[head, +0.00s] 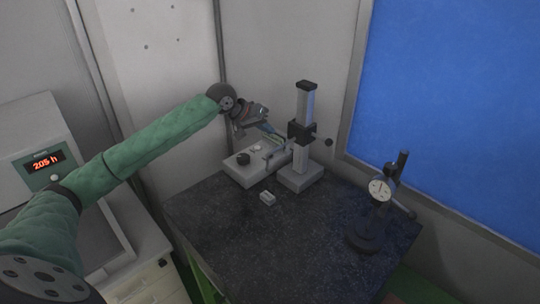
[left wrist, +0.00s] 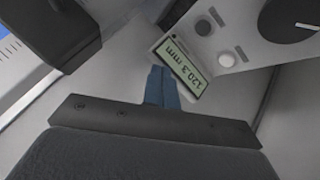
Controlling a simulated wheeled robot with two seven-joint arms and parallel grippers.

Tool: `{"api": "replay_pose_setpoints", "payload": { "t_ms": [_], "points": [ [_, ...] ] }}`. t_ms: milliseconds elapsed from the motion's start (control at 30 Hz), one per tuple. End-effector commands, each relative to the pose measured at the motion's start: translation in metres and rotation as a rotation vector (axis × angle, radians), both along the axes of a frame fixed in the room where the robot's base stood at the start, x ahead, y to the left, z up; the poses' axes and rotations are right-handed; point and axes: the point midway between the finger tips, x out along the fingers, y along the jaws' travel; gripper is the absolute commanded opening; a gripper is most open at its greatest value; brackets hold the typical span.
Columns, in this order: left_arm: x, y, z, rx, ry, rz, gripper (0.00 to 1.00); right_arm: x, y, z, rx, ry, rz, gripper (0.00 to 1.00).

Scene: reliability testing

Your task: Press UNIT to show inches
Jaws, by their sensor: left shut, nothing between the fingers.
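A grey measuring instrument box (head: 240,174) sits at the back of the dark granite table, next to a column stand (head: 304,130). In the left wrist view its display (left wrist: 183,61) reads 120.3 mm. No UNIT label is readable. My left gripper (head: 277,134) is shut and empty above the box; in the left wrist view its blue fingertips (left wrist: 161,80) are close to the display's edge. My right gripper is not in view.
A dial gauge on a stand (head: 380,190) stands at right. A cabinet with a red display (head: 44,161) is at left. The table's front is clear.

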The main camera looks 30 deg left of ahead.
Motion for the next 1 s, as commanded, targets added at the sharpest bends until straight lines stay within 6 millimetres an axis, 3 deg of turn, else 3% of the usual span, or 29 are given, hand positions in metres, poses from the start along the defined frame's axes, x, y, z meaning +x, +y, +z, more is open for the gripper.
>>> {"api": "replay_pose_setpoints", "payload": {
  "t_ms": [500,1000],
  "points": [
    [0.0,0.0,-0.059,0.0,0.002,0.0,0.0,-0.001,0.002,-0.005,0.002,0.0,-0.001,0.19],
    [0.0,0.0,-0.069,0.0,0.001,0.001,0.0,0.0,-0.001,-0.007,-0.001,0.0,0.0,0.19]
  ]
}}
